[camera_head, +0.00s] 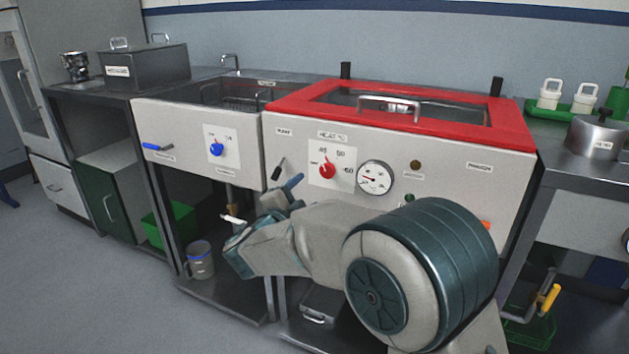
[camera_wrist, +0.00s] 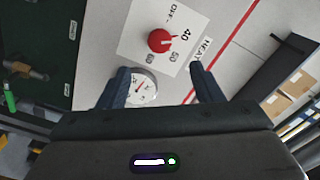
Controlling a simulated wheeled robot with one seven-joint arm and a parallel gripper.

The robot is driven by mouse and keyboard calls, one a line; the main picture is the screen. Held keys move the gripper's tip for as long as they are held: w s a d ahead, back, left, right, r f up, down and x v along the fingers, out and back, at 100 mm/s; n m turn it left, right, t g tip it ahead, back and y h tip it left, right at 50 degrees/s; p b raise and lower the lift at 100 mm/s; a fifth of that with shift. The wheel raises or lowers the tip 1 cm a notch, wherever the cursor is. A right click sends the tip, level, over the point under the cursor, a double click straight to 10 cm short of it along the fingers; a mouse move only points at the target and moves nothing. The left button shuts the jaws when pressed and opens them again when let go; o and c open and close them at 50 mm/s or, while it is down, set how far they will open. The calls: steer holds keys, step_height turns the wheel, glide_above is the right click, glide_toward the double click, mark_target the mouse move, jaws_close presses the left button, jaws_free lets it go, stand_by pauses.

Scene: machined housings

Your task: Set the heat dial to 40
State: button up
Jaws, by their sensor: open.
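The heat dial (camera_head: 327,170) is a red knob on a white plate on the front of the red-lidded housing. Its plate carries the marks OFF, 40, 50 and 60. In the wrist view the dial (camera_wrist: 160,41) shows just beyond the fingertips, with its pointer near 40, on the side towards 50; the exact setting is hard to read. My gripper (camera_wrist: 160,72) is open and empty, its two blue fingers apart and short of the dial. In the head view my gripper (camera_head: 287,186) is left of and a little below the dial, partly hidden by my wrist.
A round gauge (camera_head: 375,177) sits right of the dial and shows between my fingers in the wrist view. The red lid (camera_head: 440,122) with a metal handle is above. A blue dial (camera_head: 217,149) is on the left sink unit. A black lever (camera_head: 278,168) is near my gripper.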

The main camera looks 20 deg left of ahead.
steer(key=shift+s, duration=1.2)
steer(key=w+d+r+n+g+y+p, duration=0.1)
steer(key=w+d+r+n+y+p, duration=0.15)
steer(key=r+p, duration=0.35)
steer(key=w+d+r+n+g+y+p, duration=0.1)
steer(key=w+d+r+n+y+p, duration=0.2)
steer(key=r, duration=0.4)
steer(key=s+d+r+n+g+p, duration=0.35)
steer(key=d+r+p, duration=0.3)
steer(key=d, duration=0.25)
steer(key=s+d+r+n+g+h+p, duration=0.2)
steer(key=s+d+g+p, duration=0.7)
steer(key=s+d, duration=1.5)
steer(key=d+n+h+p, duration=0.1)
steer(key=d+h+p, duration=0.1)
steer(key=p, duration=0.3)
steer(key=shift+s+d+r+n+g, duration=0.2)
steer(key=shift+s+d+n+g, duration=0.15)
steer(key=shift+d, duration=0.2)
